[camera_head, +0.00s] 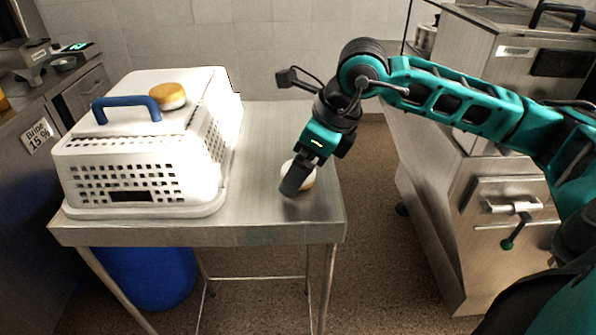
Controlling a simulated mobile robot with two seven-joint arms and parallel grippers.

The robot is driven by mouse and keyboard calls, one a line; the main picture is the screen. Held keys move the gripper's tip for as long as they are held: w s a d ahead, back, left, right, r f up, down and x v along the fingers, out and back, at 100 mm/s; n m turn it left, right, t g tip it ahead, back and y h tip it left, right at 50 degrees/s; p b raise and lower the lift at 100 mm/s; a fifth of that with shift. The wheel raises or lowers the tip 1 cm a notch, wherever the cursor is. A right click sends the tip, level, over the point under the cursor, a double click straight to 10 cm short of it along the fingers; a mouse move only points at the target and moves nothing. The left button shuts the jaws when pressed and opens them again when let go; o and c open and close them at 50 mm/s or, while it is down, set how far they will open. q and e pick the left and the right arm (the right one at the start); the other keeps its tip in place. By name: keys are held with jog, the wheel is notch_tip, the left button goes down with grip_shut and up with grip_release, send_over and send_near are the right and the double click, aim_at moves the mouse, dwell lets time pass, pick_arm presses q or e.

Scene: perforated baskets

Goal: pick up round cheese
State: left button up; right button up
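A round cheese (308,182), pale with a tan edge, is at the right part of the steel table, mostly hidden behind my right gripper. My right gripper (296,178) points down at it, with its dark fingers in front of the cheese. I cannot tell whether the fingers touch or hold it. Another round cheese (168,96), orange-brown on top and paler at the side, lies on top of the white perforated basket (190,145). My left gripper is not in view.
The steel table (262,150) is bare between the basket and my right gripper. The basket has a blue handle (126,107) on top. A blue drum (150,275) stands under the table. Steel equipment (470,210) stands at right, and a counter at left.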

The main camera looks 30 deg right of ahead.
jog(key=shift+f, duration=0.1)
jog(key=c, duration=1.2)
